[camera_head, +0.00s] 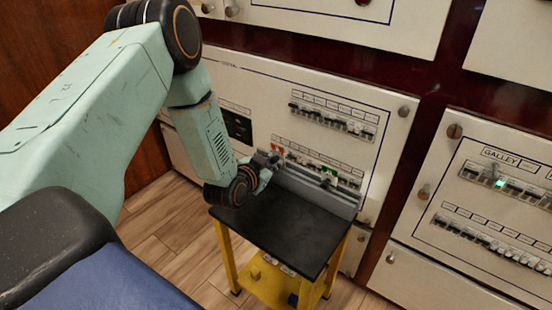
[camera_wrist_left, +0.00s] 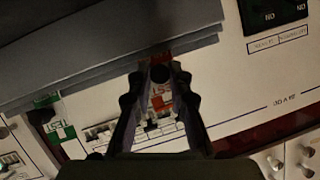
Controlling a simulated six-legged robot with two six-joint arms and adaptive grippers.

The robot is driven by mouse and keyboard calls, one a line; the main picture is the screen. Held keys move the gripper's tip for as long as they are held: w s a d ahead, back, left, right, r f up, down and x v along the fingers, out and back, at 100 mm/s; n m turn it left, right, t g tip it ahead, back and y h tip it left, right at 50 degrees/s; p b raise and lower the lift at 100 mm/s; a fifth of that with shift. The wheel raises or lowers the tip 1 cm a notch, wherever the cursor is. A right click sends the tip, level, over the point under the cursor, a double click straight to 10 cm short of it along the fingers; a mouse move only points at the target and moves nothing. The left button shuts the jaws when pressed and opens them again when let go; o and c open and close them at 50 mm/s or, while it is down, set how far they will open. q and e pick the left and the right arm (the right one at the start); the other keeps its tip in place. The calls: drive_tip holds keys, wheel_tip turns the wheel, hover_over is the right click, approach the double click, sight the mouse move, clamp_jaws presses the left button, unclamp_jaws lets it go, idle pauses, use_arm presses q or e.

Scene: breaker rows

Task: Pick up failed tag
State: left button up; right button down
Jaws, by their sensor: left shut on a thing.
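The red tag (camera_head: 277,148) is at the left end of the lower breaker row, by the grey ledge behind the cart. In the left wrist view the red tag (camera_wrist_left: 161,101) shows between my fingers, with white marks too small to read. My left gripper (camera_head: 270,161) reaches in from the left, and its fingers (camera_wrist_left: 160,72) close together at the tag. It is shut on the red tag; the fingers hide part of it. A green tag (camera_head: 329,175) is farther right along the same row and also shows in the left wrist view (camera_wrist_left: 58,131). My right gripper is not in view.
A yellow cart with a black top (camera_head: 285,232) stands below the panel, its top mostly clear. A grey ledge (camera_head: 315,192) runs along its back edge. Breaker rows (camera_head: 332,118) cover the white panel. A galley panel (camera_head: 500,215) with a green light is at right.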

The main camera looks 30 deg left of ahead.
use_arm(q)
wheel_tip(320, 180, up, 10)
drive_tip(key=p, duration=0.5)
drive_tip(key=shift+f, duration=0.1)
